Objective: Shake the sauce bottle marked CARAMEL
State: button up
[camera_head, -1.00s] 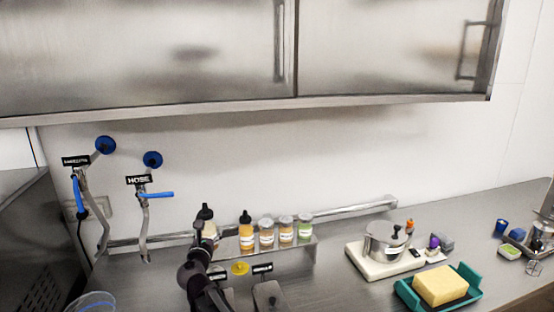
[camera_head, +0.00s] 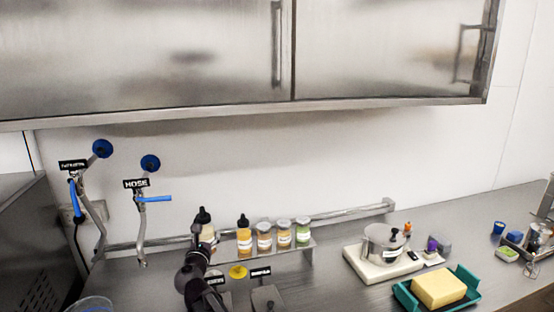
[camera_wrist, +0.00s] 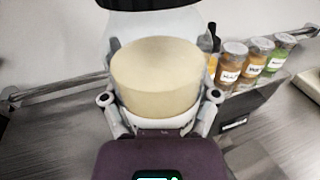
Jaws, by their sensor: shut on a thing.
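My gripper (camera_wrist: 158,105) is shut on a pale cream sauce bottle (camera_wrist: 155,75), with a finger on each side of it. In the head view this bottle (camera_head: 206,231) has a dark cap and stands upright at the left end of the small shelf, partly hidden by my arm. I cannot tell whether it touches the shelf. No readable word shows on it. An orange-yellow bottle (camera_head: 244,240) with a black cap and a white label stands just to its right. Its label is too small to read, so I cannot tell which bottle is marked CARAMEL.
Several lidded jars (camera_head: 283,238) stand right of the bottles on the shelf (camera_head: 307,247). A pot (camera_head: 381,247) on a white base and a yellow block (camera_head: 439,287) in a teal tray stand further right. Wall hoses (camera_head: 141,225) hang left. Cabinets (camera_head: 150,60) overhang the counter.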

jog(key=d, duration=0.7)
jog(key=shift+d, duration=0.2)
dwell(0.7)
dwell(0.7)
jog(key=a, duration=0.7)
jog(key=shift+a, duration=0.2)
jog(key=d, duration=0.7)
jog(key=shift+d, duration=0.2)
dwell(1.3)
